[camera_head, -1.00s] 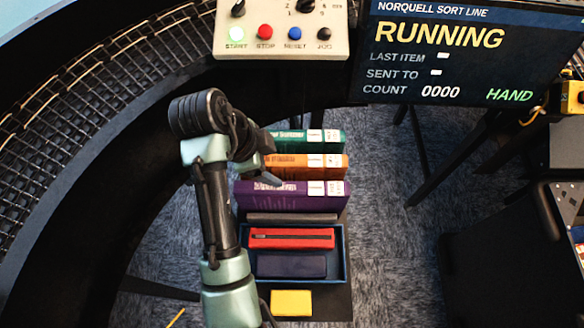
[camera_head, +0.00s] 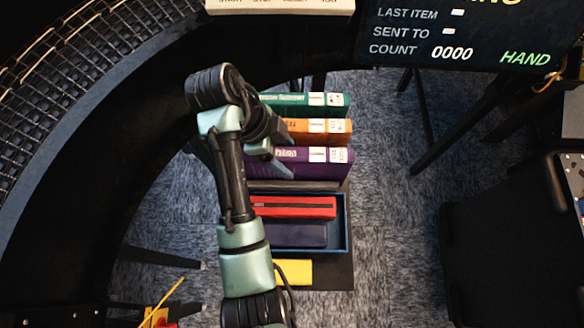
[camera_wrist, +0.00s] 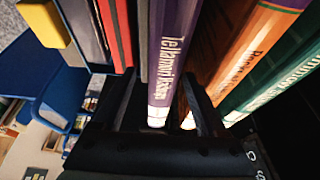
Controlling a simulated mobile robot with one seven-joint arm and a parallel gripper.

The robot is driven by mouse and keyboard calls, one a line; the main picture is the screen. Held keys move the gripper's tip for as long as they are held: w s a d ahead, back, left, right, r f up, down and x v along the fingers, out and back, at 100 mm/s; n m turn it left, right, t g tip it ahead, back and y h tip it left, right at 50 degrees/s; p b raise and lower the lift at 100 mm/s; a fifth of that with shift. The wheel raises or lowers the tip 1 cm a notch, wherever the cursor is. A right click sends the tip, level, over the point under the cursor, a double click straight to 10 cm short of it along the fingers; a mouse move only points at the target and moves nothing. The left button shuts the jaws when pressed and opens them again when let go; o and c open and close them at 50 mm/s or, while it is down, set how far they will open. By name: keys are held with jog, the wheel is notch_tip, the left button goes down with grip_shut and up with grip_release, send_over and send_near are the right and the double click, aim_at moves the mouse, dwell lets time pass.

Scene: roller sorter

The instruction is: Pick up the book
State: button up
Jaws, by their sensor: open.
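Three books stand in a row in the camera_head view: a teal one (camera_head: 297,106), an orange one (camera_head: 306,131) and a purple one (camera_head: 310,162), each with white labels. Their spines also show in the wrist view, teal (camera_wrist: 285,75), orange (camera_wrist: 255,45) and purple (camera_wrist: 173,55). My gripper (camera_wrist: 165,100) is open. In the wrist view its two dark fingers lie on either side of the purple spine, with a gap on the orange side. I cannot tell whether either finger touches the book. In the camera_head view, my arm hides the books' left ends.
A blue tray (camera_head: 346,225) in front of the books holds a red item (camera_head: 300,207) and a dark blue item (camera_head: 293,235). A yellow block (camera_head: 295,272) lies in front. A curved roller conveyor (camera_head: 60,95) runs along the left. A screen (camera_head: 460,30) stands behind.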

jog(key=b+x, duration=0.3)
jog(key=shift+w+d+f, duration=0.1)
jog(key=shift+d+f, duration=0.05)
jog(key=shift+d, duration=0.15)
jog(key=shift+x, duration=0.85)
grip_shut()
dwell(0.6)
